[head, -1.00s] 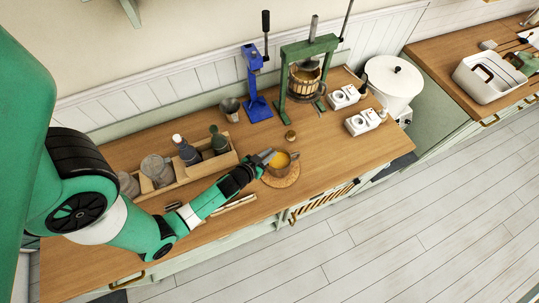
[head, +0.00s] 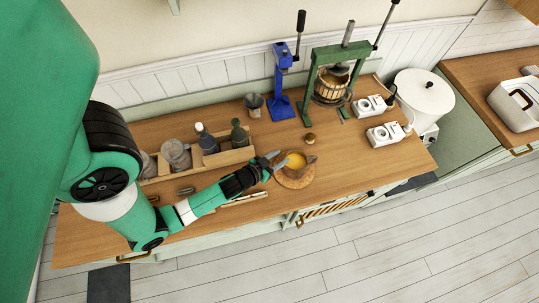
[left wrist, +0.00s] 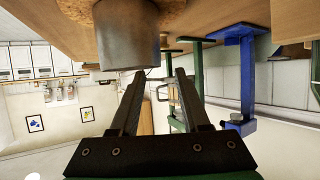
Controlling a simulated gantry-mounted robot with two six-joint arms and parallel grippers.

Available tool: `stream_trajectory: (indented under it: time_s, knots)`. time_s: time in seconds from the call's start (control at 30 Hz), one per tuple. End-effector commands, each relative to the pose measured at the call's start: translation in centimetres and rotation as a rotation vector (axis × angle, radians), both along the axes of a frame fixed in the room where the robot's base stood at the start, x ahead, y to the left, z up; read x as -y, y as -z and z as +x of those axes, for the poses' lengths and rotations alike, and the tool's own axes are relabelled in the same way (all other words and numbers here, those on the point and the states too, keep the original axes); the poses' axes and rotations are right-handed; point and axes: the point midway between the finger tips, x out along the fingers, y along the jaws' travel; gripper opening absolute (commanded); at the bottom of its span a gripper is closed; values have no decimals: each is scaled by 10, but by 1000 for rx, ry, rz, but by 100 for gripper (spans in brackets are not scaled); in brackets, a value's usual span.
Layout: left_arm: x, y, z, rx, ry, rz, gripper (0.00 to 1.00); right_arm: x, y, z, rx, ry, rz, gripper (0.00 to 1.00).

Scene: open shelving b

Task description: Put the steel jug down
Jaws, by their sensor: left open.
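The steel jug (head: 295,161), with orange-yellow contents, stands upright on a round cork mat (head: 297,182) on the wooden counter. My left gripper (head: 277,161) is open at the jug's left side, its fingers spread. In the left wrist view, which looks upside down, the jug's grey wall (left wrist: 128,38) is just beyond the left finger, with the cork mat (left wrist: 80,12) against its base. Nothing is held between the fingers (left wrist: 160,76). Whether a finger touches the jug is unclear. My right gripper does not show.
A wooden crate (head: 240,155) with bottles and jars stands left of the jug, behind my arm. A small brass-coloured object (head: 310,138) is just behind the jug. A blue press (head: 283,106) and a green-framed press (head: 310,100) stand farther back. Counter right of the mat is clear.

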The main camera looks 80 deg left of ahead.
Motion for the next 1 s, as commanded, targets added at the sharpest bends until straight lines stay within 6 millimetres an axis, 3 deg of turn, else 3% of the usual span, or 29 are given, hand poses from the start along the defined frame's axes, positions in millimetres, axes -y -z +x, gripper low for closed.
stream_trajectory:
  time_s: [0.2,0.5,0.87,0.97,1.0]
  knots:
    - [29,-19,-38,-2,3,1,46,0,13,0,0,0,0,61]
    - [41,-33,-55,-1,0,1,46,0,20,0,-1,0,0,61]
    - [40,-35,-51,7,2,4,46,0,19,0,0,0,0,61]
    - [34,-56,-23,61,18,27,46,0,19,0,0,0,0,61]
    - [30,-72,-3,102,31,41,46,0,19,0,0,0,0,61]
